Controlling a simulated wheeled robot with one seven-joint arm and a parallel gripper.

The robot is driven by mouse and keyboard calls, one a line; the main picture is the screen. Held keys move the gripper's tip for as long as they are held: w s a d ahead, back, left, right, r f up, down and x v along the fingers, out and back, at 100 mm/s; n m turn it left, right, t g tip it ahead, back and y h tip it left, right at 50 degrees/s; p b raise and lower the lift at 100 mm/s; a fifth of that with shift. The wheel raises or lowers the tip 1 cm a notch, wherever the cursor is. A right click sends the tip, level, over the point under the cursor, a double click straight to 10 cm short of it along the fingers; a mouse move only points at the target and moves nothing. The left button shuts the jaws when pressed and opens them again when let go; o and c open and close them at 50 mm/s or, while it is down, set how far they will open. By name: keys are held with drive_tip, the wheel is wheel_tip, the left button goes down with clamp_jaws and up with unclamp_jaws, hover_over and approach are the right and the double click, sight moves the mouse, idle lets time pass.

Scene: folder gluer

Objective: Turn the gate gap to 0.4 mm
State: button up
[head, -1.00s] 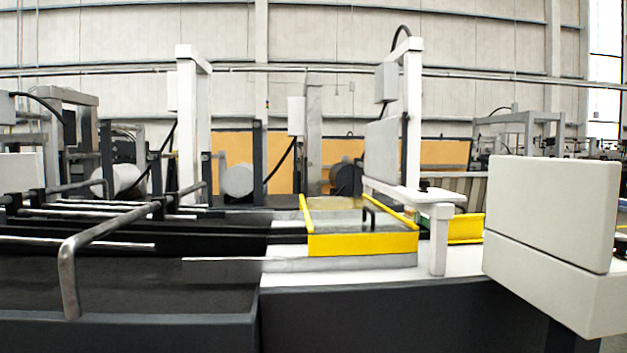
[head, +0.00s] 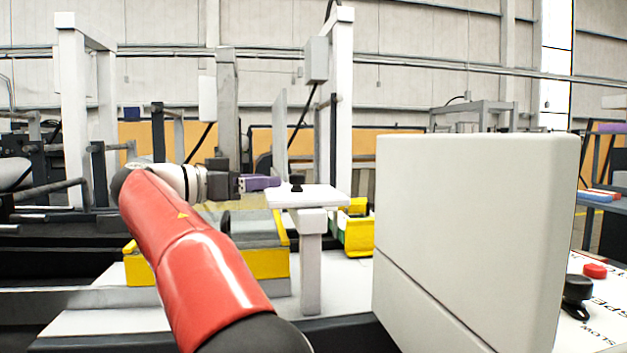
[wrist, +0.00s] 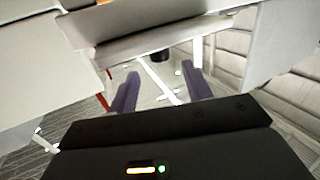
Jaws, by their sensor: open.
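A small black knob (head: 297,183) stands on the white bracket plate (head: 325,197) above the machine bed; I cannot read any scale or gap value there. My gripper (head: 279,181) has purple fingers and is at the left of the knob, at about its height in the head view. In the wrist view, my gripper (wrist: 162,70) has its two fingers apart with nothing between them. A dark cylinder, which looks like the knob (wrist: 161,56), lies just beyond the fingertips, between their lines. I cannot tell how large the space is.
A large pale box (head: 465,240) stands close at the right. Behind it are another black knob (head: 577,287) and a red button (head: 595,271) on a lettered panel. A white post (head: 311,265) holds up the bracket plate. Yellow guards (head: 263,264) are below my arm.

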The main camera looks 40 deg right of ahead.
sight(290, 177)
drive_tip(key=shift+m, duration=0.3)
drive_tip(key=d, duration=0.2)
drive_tip(key=s+d, duration=0.1)
drive_tip(key=d, duration=0.5)
drive_tip(key=shift+s+d+r+p, duration=0.15)
drive_tip(key=shift+r+p, duration=0.1)
drive_tip(key=shift+p, duration=0.1)
drive_tip(key=shift+c, duration=0.4)
drive_tip(key=c, duration=0.8)
drive_tip(key=shift+c, duration=0.2)
drive_tip(key=shift+f+b, duration=0.1)
drive_tip(key=shift+b, duration=0.4)
